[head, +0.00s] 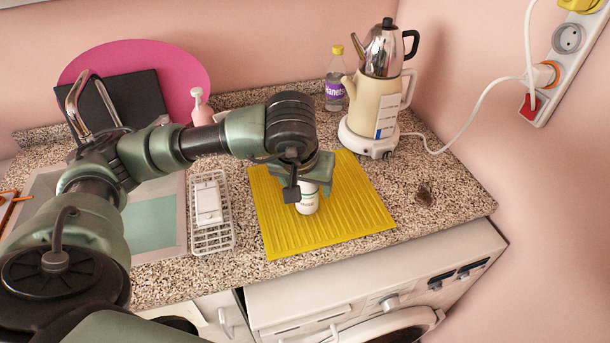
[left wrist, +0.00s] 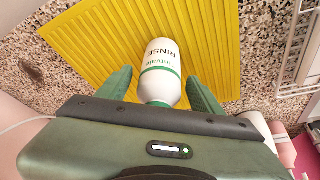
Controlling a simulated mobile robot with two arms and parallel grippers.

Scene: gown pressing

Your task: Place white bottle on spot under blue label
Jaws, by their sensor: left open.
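The white bottle (head: 307,203) has green bands and stands on the yellow ribbed mat (head: 370,213); my gripper hides its upper part in the head view. In the left wrist view the bottle (left wrist: 160,62) shows dark lettering. My left gripper (head: 308,180) is open at the bottle, with one finger on each side. In the left wrist view the gripper (left wrist: 159,80) shows a gap between each finger and the bottle. A small white and blue label (head: 386,120) is on the cream kettle. I cannot make out another blue label or a marked spot. My right gripper is not in view.
The kettle (head: 368,100) with a metal teapot on top stands behind the mat, beside a yellow-capped bottle (head: 335,85). A white wire rack (head: 212,236) and the sink (head: 150,225) lie left of the mat. The counter right of the mat is mostly clear, except a dark patch (head: 425,195).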

